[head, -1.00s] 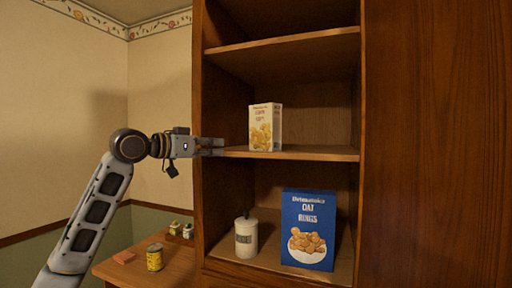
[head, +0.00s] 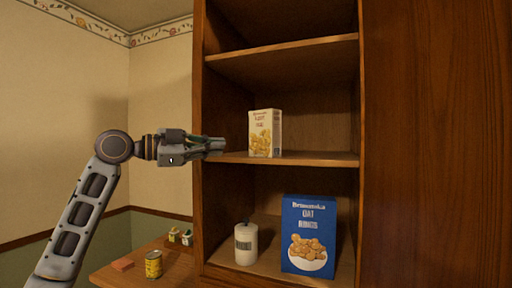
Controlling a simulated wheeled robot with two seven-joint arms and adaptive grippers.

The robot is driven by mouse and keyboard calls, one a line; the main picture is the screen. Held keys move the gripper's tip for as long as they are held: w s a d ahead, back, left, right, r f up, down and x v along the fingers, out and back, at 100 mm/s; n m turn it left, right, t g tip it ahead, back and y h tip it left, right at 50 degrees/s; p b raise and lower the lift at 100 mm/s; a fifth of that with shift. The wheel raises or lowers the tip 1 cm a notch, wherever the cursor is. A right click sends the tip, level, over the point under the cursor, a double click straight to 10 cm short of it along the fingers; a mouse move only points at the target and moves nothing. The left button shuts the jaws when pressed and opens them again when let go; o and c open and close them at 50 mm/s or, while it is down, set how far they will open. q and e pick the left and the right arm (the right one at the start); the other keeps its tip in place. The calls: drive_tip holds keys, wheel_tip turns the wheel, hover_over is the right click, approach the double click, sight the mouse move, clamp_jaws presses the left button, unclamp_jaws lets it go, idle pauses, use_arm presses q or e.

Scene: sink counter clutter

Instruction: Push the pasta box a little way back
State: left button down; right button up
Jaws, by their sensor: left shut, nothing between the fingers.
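The pasta box (head: 264,134) is a small cream carton with yellow pasta pictured on its front. It stands upright on the middle shelf (head: 315,158), close to the shelf's front edge. My left gripper (head: 222,146) is shut and empty. It comes in from the left at about shelf height, and its fingertips show left of the box with a gap between them in the picture. How far the fingertips are in depth from the box is hard to tell. My right gripper is not in view.
A blue oat rings box (head: 308,225) and a white lidded canister (head: 246,244) stand on the lower shelf. The middle shelf is clear right of the pasta box.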

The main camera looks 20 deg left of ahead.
use_arm(q)
drive_tip(key=m, duration=0.6)
drive_tip(key=s+d+m+h, duration=0.1)
drive_tip(key=m, duration=0.2)
drive_tip(key=shift+r+g, duration=0.1)
drive_tip(key=shift+g, duration=0.3)
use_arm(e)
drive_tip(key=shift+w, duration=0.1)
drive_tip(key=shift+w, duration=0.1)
use_arm(q)
drive_tip(key=shift+w, duration=0.15)
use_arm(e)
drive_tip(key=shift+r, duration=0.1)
use_arm(q)
drive_tip(key=p, duration=0.4)
approach(268, 145)
drive_tip(key=x, duration=0.5)
drive_tip(key=shift+s+d, duration=0.4)
drive_tip(key=shift+w, duration=0.65)
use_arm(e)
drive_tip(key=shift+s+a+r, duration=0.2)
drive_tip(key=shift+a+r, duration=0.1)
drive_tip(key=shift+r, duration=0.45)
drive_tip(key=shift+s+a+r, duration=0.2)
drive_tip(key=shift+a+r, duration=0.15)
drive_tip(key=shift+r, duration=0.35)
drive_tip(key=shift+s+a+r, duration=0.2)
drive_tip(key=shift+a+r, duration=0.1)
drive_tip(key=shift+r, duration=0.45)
